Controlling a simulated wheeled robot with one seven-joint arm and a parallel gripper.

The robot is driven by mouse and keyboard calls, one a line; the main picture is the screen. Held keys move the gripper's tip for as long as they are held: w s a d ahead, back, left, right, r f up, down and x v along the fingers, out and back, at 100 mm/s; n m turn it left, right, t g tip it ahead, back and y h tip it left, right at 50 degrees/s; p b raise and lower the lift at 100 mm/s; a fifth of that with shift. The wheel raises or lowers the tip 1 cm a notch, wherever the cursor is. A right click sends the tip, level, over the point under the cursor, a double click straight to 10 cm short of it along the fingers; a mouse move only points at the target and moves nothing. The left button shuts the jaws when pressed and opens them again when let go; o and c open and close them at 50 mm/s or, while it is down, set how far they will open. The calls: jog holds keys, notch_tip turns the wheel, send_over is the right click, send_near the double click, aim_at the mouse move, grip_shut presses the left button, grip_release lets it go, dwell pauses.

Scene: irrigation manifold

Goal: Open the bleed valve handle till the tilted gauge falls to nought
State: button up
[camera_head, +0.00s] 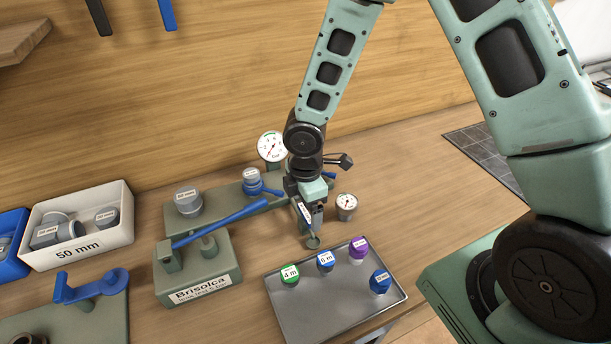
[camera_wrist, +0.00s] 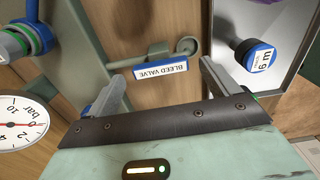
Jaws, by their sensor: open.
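The bleed valve handle is marked by a white label (camera_wrist: 160,69) reading BLEED VALVE, with a blue edge, in the wrist view. My gripper (camera_wrist: 163,73) is open, with one finger on each side of the label; whether either touches it I cannot tell. In the head view my gripper (camera_head: 307,208) points down at the right end of the grey-green manifold and hides part of the handle. The tilted gauge (camera_head: 346,204) faces upward just right of my gripper; its reading is too small to tell. A gauge marked bar (camera_wrist: 20,124) shows at the wrist view's left edge.
An upright gauge (camera_head: 271,147) stands behind the manifold. A grey tray (camera_head: 320,318) with several coloured-capped parts lies in front of my gripper. A long blue lever (camera_head: 222,223) and a Brisolca block (camera_head: 200,278) are to the left. The bench right of the tilted gauge is clear.

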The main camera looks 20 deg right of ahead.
notch_tip(320, 180, up, 16)
jog(key=shift+r+p, duration=0.15)
jog(key=shift+p, duration=0.3)
jog(key=s+a+r+m+b, duration=0.1)
jog(key=s+a+m, duration=0.2)
jog(key=s, duration=0.7)
jog(key=s+a+r+m+b, duration=0.1)
jog(key=s+a+m+b, duration=0.1)
jog(key=s+m, duration=0.5)
jog(key=s, duration=0.3)
jog(key=shift+s+a+m+y, duration=0.15)
jog(key=shift+a+m+y, duration=0.15)
jog(key=shift+a, duration=0.1)
jog(key=shift+d, duration=0.1)
